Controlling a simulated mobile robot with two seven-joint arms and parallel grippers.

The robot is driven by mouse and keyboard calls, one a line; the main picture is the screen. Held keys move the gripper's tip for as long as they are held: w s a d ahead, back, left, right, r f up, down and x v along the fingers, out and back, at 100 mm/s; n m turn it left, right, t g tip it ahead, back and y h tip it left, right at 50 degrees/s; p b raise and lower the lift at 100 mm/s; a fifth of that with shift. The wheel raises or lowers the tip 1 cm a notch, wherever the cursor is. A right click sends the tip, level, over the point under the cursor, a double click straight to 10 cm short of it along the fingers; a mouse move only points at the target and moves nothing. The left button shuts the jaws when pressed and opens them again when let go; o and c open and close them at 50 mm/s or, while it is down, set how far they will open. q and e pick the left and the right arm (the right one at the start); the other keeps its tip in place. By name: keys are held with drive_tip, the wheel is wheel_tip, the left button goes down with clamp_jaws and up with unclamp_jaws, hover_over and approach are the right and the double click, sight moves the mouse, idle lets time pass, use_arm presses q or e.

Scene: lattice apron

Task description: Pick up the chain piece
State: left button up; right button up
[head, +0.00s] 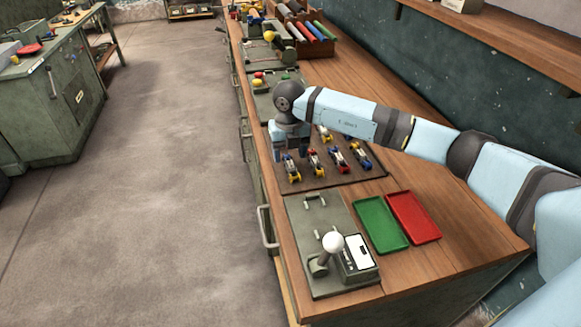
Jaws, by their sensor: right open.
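Several small pieces in blue, yellow, red and white lie on a dark brown mat (345,178) on the wooden bench. They look like chain pieces; I cannot tell which one the task names. The nearest to my gripper is a blue, yellow and white piece (291,168) at the mat's left side. Beside it lie a yellow, red and blue piece (316,163), a red and blue piece (338,160) and another red one (361,156). My right gripper (290,156) points down, open, over the mat's left edge, just behind the nearest piece. It hides part of the mat. My left gripper is out of view.
In front of the mat lie a green tray (380,224), a red tray (414,217) and a grey plate (308,228) with a white-knobbed lever (333,242). More fixtures (275,92) and a rack of coloured rolls (305,35) stand farther back. Bare bench lies right of the mat.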

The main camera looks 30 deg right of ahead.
sight(291, 164)
drive_tip(key=f, duration=0.4)
drive_tip(key=shift+d+f, duration=0.2)
drive_tip(key=shift+f, duration=0.05)
clamp_jaws()
drive_tip(key=shift+r, duration=0.1)
